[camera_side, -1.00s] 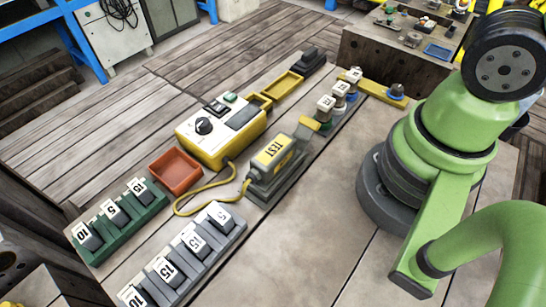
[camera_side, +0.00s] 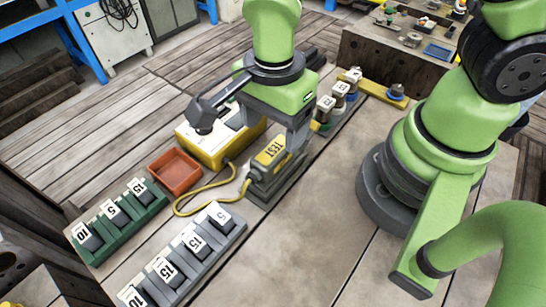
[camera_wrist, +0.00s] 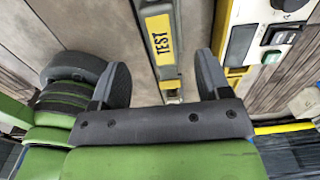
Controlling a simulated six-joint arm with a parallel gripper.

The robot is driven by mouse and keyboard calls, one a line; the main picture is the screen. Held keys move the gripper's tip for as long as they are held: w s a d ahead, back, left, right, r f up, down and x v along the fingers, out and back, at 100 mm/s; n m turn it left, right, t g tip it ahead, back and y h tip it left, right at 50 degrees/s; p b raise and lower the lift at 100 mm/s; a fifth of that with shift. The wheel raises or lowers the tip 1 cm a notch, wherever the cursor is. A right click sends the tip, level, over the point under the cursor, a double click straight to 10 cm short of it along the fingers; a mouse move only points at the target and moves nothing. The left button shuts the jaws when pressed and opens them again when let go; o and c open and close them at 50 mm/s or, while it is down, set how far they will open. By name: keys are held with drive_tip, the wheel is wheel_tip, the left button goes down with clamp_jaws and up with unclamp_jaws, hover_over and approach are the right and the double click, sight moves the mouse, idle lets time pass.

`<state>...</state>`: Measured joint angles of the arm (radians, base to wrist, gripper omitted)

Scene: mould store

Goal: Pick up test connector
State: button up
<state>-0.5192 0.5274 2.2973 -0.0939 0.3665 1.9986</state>
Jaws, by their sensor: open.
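The test connector (camera_side: 268,155) is a grey block with a yellow TEST label. It sits in a dark grey holder (camera_side: 268,195), with a yellow cable at its lower end. In the wrist view the connector (camera_wrist: 162,45) lies between the two finger lines, a little to the right finger's side. My gripper (camera_wrist: 160,75) is open and empty, with its dark fingers spread wide. In the side view my gripper (camera_side: 295,140) is over the connector's far end, pointing down. Its nearer finger hides that end. I cannot tell the exact height gap.
The yellow control box (camera_side: 205,145) stands close left of the connector, partly hidden by my arm. A red tray (camera_side: 174,172), a green rack (camera_side: 120,222) and a grey rack (camera_side: 190,262) with numbered blocks stand nearer. Labelled blocks (camera_side: 338,90) stand beyond. The bench right of the connector is clear.

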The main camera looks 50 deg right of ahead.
sight(273, 150)
drive_tip(key=shift+w+f, duration=0.1)
drive_tip(key=shift+f, duration=3.9)
drive_tip(key=c, duration=1)
